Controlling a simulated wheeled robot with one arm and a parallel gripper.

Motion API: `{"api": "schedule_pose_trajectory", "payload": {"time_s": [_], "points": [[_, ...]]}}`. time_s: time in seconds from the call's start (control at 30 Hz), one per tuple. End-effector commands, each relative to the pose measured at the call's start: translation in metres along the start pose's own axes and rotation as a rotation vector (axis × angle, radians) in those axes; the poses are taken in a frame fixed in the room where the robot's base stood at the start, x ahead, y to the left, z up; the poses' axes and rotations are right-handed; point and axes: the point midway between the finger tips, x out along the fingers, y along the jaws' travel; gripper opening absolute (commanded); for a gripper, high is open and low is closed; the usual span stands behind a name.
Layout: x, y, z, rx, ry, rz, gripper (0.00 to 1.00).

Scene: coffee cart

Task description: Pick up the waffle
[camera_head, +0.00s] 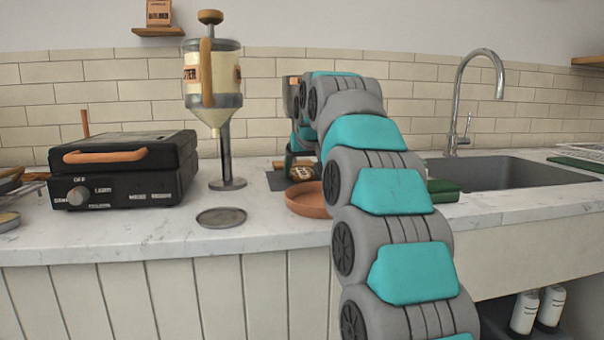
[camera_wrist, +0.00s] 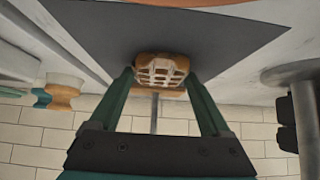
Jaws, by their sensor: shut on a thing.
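The waffle, golden brown with a pale grid pattern, is between the fingertips of my gripper (camera_wrist: 160,76) in the wrist view, where its front face (camera_wrist: 158,70) shows. My gripper is shut on it, with one green finger at each side. In the head view the waffle (camera_head: 301,174) shows small beside my gripper (camera_head: 292,166), behind the terracotta plate and partly hidden by my arm. A dark grey mat (camera_wrist: 215,40) lies close to the waffle; I cannot tell whether they touch.
The terracotta plate (camera_head: 308,201) stands on the counter just in front. A batter dispenser (camera_head: 213,85) on a stand and a black waffle iron (camera_head: 125,168) are to the left, with a small grey disc (camera_head: 221,217) between. The sink (camera_head: 500,172) is at the right.

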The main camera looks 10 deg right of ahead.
Motion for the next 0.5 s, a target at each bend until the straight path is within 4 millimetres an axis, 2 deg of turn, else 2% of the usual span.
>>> {"api": "schedule_pose_trajectory", "payload": {"time_s": [0.3,0.5], "points": [[-0.003,0.000,-0.005,0.000,0.000,0.000,0.17],[-0.012,0.000,-0.013,0.000,0.000,0.000,0.17]]}}
